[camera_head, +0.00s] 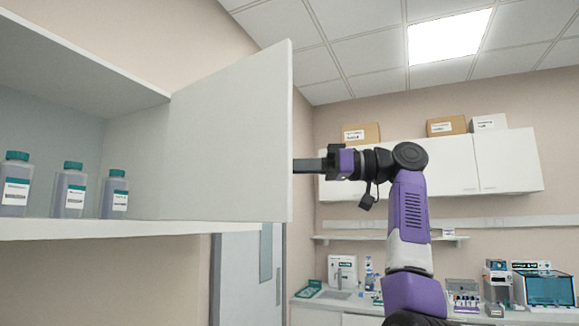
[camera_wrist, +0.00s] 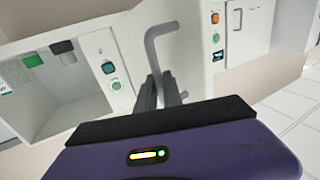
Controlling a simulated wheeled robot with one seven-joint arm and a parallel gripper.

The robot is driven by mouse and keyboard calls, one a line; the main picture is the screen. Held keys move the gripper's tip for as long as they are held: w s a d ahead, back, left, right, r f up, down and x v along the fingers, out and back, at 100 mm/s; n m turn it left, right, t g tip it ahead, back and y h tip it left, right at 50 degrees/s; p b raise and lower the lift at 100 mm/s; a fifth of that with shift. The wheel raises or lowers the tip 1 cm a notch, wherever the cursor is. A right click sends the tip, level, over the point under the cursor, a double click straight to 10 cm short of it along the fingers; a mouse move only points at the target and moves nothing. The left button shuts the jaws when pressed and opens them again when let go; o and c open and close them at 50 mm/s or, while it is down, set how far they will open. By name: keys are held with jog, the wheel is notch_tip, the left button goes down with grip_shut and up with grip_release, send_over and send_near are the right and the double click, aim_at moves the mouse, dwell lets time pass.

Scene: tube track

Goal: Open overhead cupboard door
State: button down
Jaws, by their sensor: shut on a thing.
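The overhead cupboard door (camera_head: 225,140) is a plain pale panel. It stands swung out from the cupboard, whose shelf edge (camera_head: 130,229) shows at left. My gripper (camera_head: 305,165) is at the door's free edge, pointing left, and its tips are hidden by the door. In the wrist view my gripper (camera_wrist: 161,88) is shut on a bent grey bar handle (camera_wrist: 152,52). How the handle joins the door cannot be made out; it does not show in the head view.
Several teal-capped bottles, one of them a bottle (camera_head: 70,191), stand on the open cupboard shelf. White wall cupboards (camera_head: 440,165) with boxes on top and a bench with lab equipment (camera_head: 545,288) are at the back right. Open room lies right of the door.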

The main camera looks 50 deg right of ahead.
jog(key=c, duration=1.5)
grip_release()
jog(key=b+v, duration=0.2)
jog(key=v, duration=0.5)
jog(key=shift+s+d, duration=0.2)
jog(key=shift+s, duration=0.1)
